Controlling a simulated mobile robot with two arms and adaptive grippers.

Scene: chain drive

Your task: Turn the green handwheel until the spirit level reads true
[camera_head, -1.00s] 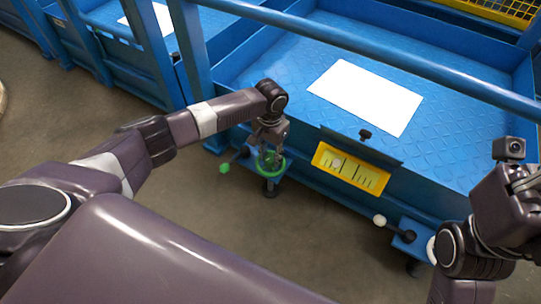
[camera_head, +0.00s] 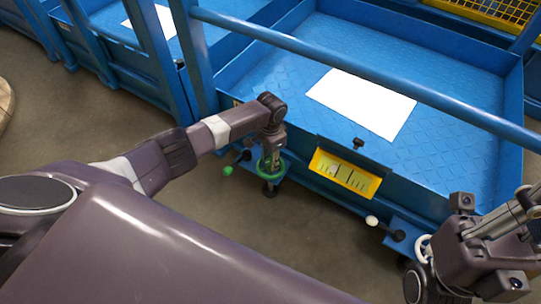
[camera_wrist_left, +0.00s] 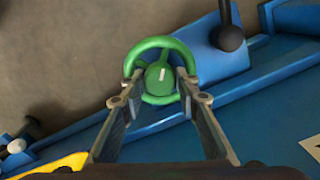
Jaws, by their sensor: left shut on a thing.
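The green handwheel (camera_head: 273,169) is at the front left corner of the blue platform. In the left wrist view the handwheel (camera_wrist_left: 150,44) has a green hub with a small white mark. My left gripper (camera_head: 272,160) reaches down onto it. Its two fingers (camera_wrist_left: 158,95) straddle the hub inside the rim and are closed on the wheel. The yellow spirit level (camera_head: 343,175) is on the platform's front side; its vial has dark marks, but the bubble is too small to read surely. My right gripper (camera_head: 515,215) is at the right edge, away from the wheel; its fingers are unclear.
A green knob (camera_head: 228,170) is left of the wheel. A white knob (camera_head: 372,220) and a white ring (camera_head: 424,248) are at the front right, the ring close to my right arm. A white sheet (camera_head: 361,103) lies on the platform. A blue rail (camera_head: 370,80) crosses above it.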

